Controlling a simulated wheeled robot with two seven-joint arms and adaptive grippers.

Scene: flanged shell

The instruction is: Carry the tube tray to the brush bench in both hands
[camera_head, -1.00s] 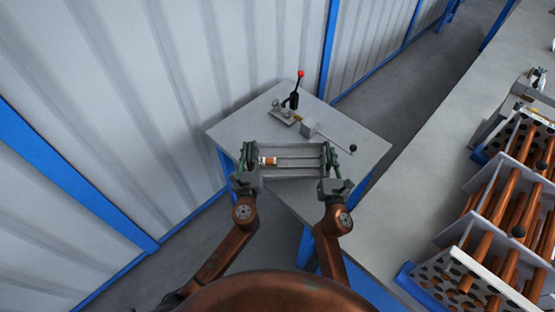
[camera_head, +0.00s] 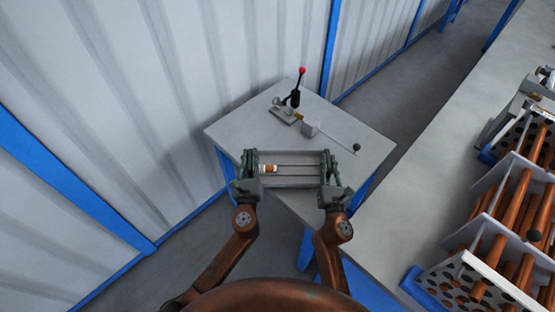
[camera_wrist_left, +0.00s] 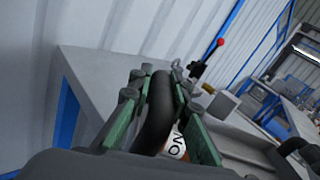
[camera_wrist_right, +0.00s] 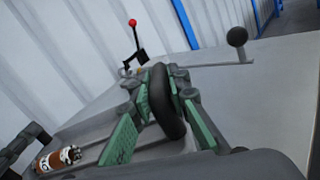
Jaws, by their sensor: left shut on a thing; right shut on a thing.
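The tube tray (camera_head: 290,183) is a shallow grey tray spanning the gap between my two grippers, appearing level. My left gripper (camera_head: 248,161) is shut on the tray's left dark handle (camera_wrist_left: 156,112). My right gripper (camera_head: 327,163) is shut on its right dark handle (camera_wrist_right: 165,101). The brush bench (camera_head: 238,128), a small grey table with blue legs, lies beneath and beyond the tray. I cannot tell whether the tray touches it.
A red-knobbed lever fixture (camera_head: 290,108), a small grey block (camera_head: 309,129) and a thin rod ending in a black ball (camera_head: 357,148) occupy the bench's far side. A corrugated wall (camera_head: 130,90) stands behind left. A long bench (camera_head: 425,160) at right holds racks of copper tubes (camera_head: 510,225).

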